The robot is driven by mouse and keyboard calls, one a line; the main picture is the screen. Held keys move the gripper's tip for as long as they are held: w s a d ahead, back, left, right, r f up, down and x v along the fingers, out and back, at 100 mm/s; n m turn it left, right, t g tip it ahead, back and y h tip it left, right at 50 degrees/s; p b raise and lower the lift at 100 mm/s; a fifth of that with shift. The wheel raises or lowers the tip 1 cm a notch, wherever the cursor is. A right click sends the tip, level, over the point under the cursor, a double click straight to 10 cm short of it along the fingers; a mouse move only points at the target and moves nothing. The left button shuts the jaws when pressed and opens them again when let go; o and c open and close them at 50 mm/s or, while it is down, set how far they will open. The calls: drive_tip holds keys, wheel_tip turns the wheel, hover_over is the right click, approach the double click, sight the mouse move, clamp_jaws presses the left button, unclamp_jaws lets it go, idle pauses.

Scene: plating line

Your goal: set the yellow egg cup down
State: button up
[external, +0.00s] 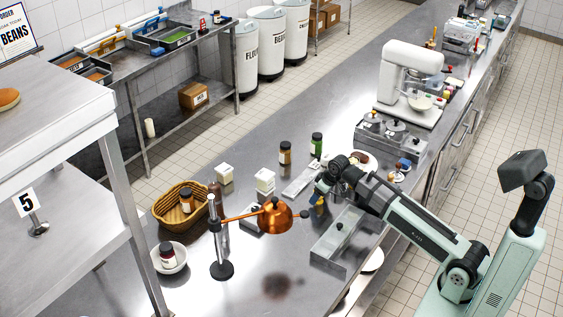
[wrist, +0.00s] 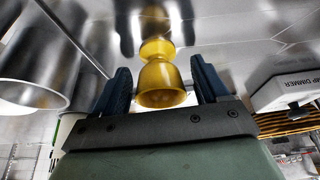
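The yellow egg cup (wrist: 162,82) is between the two dark blue fingers of my gripper (wrist: 162,72) in the wrist view. Its bowl is nearer the camera and its foot points away. Narrow pale gaps show between the bowl and both fingers, so the gripper looks open around it. The foot is over a shiny metal surface with yellow reflections; I cannot tell whether it touches. In the external view my gripper (external: 318,198) is low over the steel counter, with a small yellow patch of the egg cup (external: 313,200) beside the fingers.
A copper lamp (external: 275,216) stands left of my gripper. A steel tray (external: 337,235) lies in front, and white boxes (external: 264,180) and jars (external: 285,153) stand behind. A wicker basket (external: 172,206) is farther left.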

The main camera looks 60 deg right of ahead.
drive_tip(key=shift+o, duration=0.2)
drive_tip(key=shift+r, duration=0.1)
drive_tip(key=v, duration=1.2)
idle(0.5)
